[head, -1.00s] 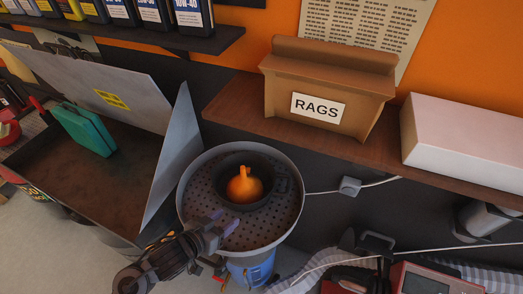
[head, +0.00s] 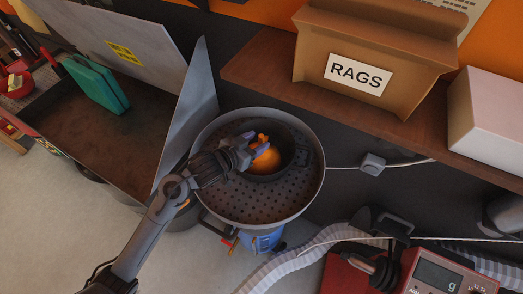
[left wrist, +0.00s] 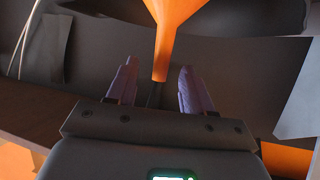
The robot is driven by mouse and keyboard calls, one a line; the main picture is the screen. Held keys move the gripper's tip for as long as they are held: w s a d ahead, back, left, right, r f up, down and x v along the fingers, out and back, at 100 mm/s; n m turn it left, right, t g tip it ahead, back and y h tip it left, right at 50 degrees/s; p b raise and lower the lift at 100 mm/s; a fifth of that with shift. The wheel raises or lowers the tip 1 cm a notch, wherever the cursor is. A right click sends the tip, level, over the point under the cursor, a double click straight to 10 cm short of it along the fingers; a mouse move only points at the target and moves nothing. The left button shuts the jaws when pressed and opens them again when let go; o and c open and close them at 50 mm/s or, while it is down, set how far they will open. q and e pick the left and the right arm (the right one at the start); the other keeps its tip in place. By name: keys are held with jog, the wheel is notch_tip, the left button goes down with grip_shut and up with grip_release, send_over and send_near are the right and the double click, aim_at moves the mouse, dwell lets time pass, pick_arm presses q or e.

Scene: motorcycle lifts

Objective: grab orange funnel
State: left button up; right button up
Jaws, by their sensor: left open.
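The orange funnel (head: 266,160) sits in the dark round bowl of the perforated drain pan (head: 262,206). In the left wrist view the funnel (left wrist: 173,22) narrows to a spout that hangs between my left gripper's (left wrist: 155,82) two purple-grey fingers, with a gap on each side. In the head view my left gripper (head: 254,148) reaches over the pan from the left, at the funnel, and partly covers it. The left gripper is open and does not hold the funnel. My right gripper is not in view.
A brown rags box (head: 372,45) and a white box (head: 490,125) stand on the wooden shelf behind. A grey metal bin with a teal case (head: 92,82) is left of the pan. A red scale (head: 440,275) is at the lower right.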

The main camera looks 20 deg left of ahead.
pick_arm(q)
jog(key=shift+p+x, duration=0.4)
jog(key=shift+x, duration=2.1)
jog(key=shift+c, duration=0.4)
grip_shut()
